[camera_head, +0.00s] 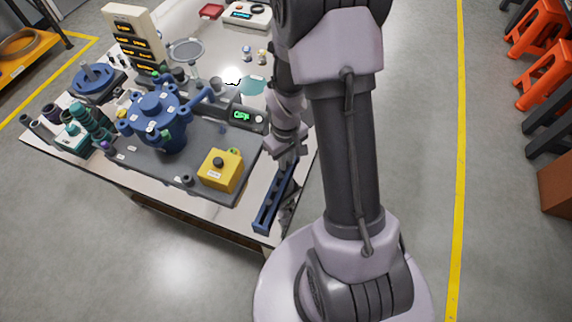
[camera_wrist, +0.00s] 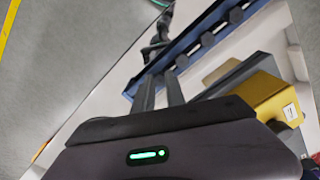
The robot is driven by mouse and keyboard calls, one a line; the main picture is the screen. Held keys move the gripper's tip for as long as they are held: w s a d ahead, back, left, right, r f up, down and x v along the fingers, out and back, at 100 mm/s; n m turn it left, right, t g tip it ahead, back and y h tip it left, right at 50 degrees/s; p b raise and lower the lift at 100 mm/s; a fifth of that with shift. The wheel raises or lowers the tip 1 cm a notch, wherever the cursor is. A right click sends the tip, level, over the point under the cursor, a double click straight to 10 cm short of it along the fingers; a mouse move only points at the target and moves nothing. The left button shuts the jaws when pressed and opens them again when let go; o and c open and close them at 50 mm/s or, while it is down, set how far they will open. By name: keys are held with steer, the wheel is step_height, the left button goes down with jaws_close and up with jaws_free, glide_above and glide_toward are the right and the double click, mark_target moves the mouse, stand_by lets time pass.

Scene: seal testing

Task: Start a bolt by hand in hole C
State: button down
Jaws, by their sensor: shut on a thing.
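A blue rack (camera_head: 268,205) lies along the right front edge of the table. In the wrist view the rack (camera_wrist: 190,40) holds a row of dark bolts (camera_wrist: 208,38). My gripper (camera_head: 285,161) points down at the rack's far end. In the wrist view my gripper's fingers (camera_wrist: 160,78) are close together at one end of the row, shut on what appears to be a bolt, mostly hidden between them. The blue vessel (camera_head: 154,118) with a round flanged top stands left of my gripper, on a dark plate. Hole C cannot be made out.
A yellow box (camera_head: 220,170) sits on the dark plate (camera_head: 205,135) between rack and vessel; it also shows in the wrist view (camera_wrist: 268,95). A display unit with green digits (camera_head: 243,116) is behind. A tall meter stack (camera_head: 135,40) and teal fittings (camera_head: 88,122) crowd the left.

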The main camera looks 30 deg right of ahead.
step_height(320, 180, up, 7)
steer(key=p, duration=0.5)
steer(key=shift+r+p, duration=0.1)
steer(key=shift+p, duration=0.25)
